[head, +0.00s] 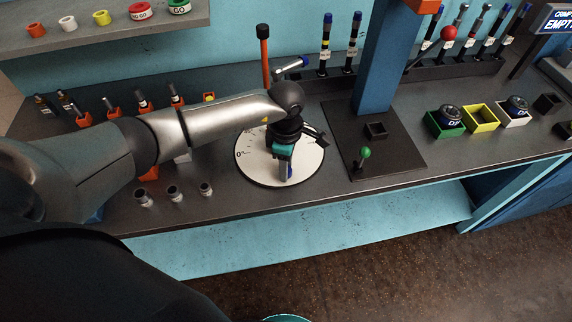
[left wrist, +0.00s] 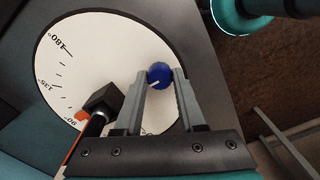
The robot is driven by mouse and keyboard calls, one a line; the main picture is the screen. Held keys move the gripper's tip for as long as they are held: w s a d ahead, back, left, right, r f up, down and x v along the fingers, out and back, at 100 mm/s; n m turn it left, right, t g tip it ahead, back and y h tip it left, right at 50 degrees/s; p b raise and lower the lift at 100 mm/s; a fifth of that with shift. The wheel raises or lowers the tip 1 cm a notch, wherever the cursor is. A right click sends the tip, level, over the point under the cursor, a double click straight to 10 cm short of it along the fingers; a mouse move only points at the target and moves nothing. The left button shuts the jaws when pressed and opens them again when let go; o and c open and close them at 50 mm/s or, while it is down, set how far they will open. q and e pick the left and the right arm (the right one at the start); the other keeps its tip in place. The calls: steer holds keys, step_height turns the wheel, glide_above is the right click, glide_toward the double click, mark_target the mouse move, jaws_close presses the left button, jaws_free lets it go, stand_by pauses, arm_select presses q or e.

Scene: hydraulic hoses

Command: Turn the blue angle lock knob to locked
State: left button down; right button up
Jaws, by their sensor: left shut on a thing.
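The blue angle lock knob (left wrist: 161,71) shows in the left wrist view over the white dial (left wrist: 90,50), with a small white line on its top. My left gripper (left wrist: 160,80) has one finger on each side of the knob and is shut on it. In the head view my left gripper (head: 285,164) points down at the front part of the dial plate (head: 311,168), and it hides much of the knob there. The dial has angle marks, with 180 readable in the left wrist view. My right gripper is in neither view.
A dark block with a rod (left wrist: 102,99) stands on the dial beside my left finger. A blue column (head: 385,55) and a green-knobbed lever (head: 364,154) stand to the right. Small metal fittings (head: 173,192) stand left.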

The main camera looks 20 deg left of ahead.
arm_select(q)
steer(key=m+b, duration=0.3)
steer(key=shift+w+f, duration=0.1)
steer(key=m+b, duration=0.4)
steer(key=m, duration=0.1)
steer(key=shift+m, duration=0.3)
steer(key=m+b, duration=0.5)
steer(key=shift+m+b, duration=1.5)
steer(key=shift+m, duration=0.6)
steer(key=c, duration=0.5)
jaws_free()
